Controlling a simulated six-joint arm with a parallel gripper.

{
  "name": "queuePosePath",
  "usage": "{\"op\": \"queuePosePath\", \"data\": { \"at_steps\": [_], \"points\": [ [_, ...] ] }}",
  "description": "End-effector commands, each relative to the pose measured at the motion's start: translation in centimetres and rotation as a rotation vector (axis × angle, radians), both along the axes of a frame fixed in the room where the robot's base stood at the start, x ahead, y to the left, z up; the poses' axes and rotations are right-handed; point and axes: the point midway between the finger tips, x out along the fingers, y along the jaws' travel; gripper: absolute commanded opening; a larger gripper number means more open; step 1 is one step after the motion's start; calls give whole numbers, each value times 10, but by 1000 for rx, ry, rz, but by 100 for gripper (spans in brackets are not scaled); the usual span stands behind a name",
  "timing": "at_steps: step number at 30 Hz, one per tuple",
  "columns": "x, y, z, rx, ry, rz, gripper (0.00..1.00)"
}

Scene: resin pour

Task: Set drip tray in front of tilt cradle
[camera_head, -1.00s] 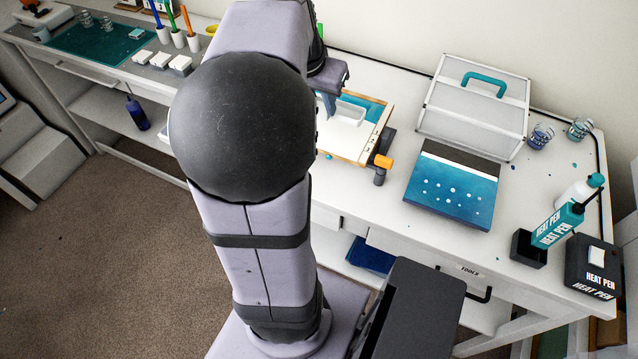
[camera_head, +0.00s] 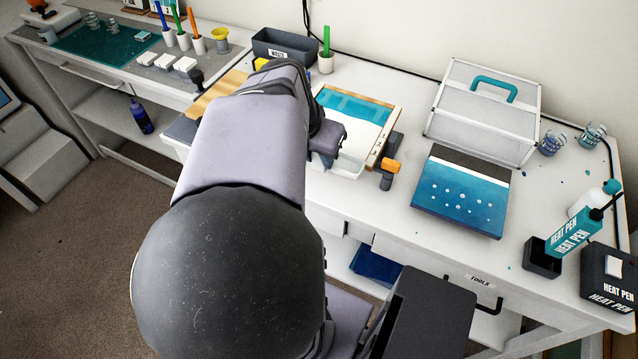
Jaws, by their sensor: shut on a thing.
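The tilt cradle is a wooden frame (camera_head: 395,121) holding a teal and white panel (camera_head: 350,106), at the middle of the bench. An orange knob (camera_head: 390,165) sits at its right front corner. The drip tray (camera_head: 347,171), pale and partly see-through, is at the cradle's near side. My gripper (camera_head: 327,158) is shut on the drip tray; its fingers are mostly hidden. My arm covers the tray's left part and the cradle's left front. I cannot tell whether the tray touches the bench.
A blue wave panel (camera_head: 459,192) and a white case (camera_head: 483,115) are to the right. A heat pen (camera_head: 573,237) stands farther right. A dark grey bin (camera_head: 285,46) and a cup with a green tool (camera_head: 326,60) are behind the cradle. Bare bench shows between cradle and wave panel.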

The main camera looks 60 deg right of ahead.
Motion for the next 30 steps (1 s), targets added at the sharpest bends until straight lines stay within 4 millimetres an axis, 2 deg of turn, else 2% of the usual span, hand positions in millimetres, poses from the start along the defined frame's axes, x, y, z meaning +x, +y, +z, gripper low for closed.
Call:
{"op": "queuePosePath", "data": {
  "at_steps": [1,6,10,18,27,30],
  "points": [
    [0,0,-14,0,0,0,0],
    [0,0,-35,0,0,0,0],
    [0,0,-43,-1,0,0,0],
    [0,0,-45,0,0,0,0],
    [0,0,-76,0,0,1,0],
    [0,0,-81,-1,-1,1,0]
  ]
}}
